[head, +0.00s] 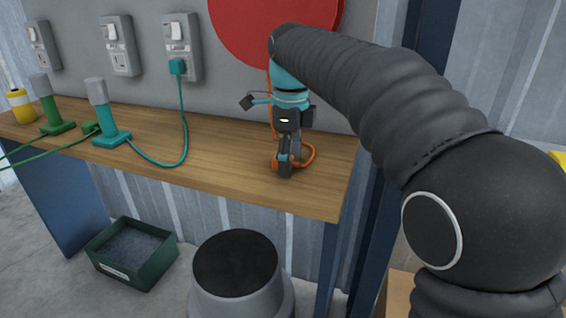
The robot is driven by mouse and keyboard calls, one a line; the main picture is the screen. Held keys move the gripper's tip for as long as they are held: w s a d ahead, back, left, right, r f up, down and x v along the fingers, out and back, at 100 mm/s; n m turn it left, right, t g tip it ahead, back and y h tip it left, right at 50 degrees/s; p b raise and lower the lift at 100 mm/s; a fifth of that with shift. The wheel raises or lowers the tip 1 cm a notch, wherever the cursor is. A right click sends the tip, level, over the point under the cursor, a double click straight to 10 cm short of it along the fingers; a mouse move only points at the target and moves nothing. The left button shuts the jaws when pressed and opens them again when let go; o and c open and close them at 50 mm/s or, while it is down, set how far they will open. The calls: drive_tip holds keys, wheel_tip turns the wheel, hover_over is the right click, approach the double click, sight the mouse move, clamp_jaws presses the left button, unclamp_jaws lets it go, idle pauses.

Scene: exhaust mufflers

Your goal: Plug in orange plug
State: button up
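An orange cable (311,155) loops on the right end of the wooden bench, and part of it also rises along the wall behind my arm. I cannot make out the orange plug itself; my gripper hides that spot. My gripper (287,168) points down at the bench top beside the cable loop. Its fingers look close together, but whether they hold anything is hidden. Three grey wall sockets are in view: the left one (42,45) and the middle one (119,50) look empty, and the right one (181,40) has a teal plug (178,67) in it.
The teal cable hangs down to the bench. A green crate (131,252) is on the floor.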

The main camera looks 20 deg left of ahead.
drive_tip(key=c, duration=0.8)
drive_tip(key=shift+r, duration=0.1)
drive_tip(key=shift+s+r, duration=0.15)
drive_tip(key=shift+r, duration=0.25)
wheel_tip(320, 180, up, 6)
drive_tip(key=shift+f+p, duration=0.1)
drive_tip(key=shift+p, duration=0.95)
drive_tip(key=shift+s, duration=0.3)
drive_tip(key=s, duration=0.6)
drive_tip(key=s+a+b, duration=0.1)
drive_tip(key=s, duration=0.5)
drive_tip(key=s+b, duration=0.1)
drive_tip(key=s, duration=0.6)
drive_tip(key=shift+a, duration=0.3)
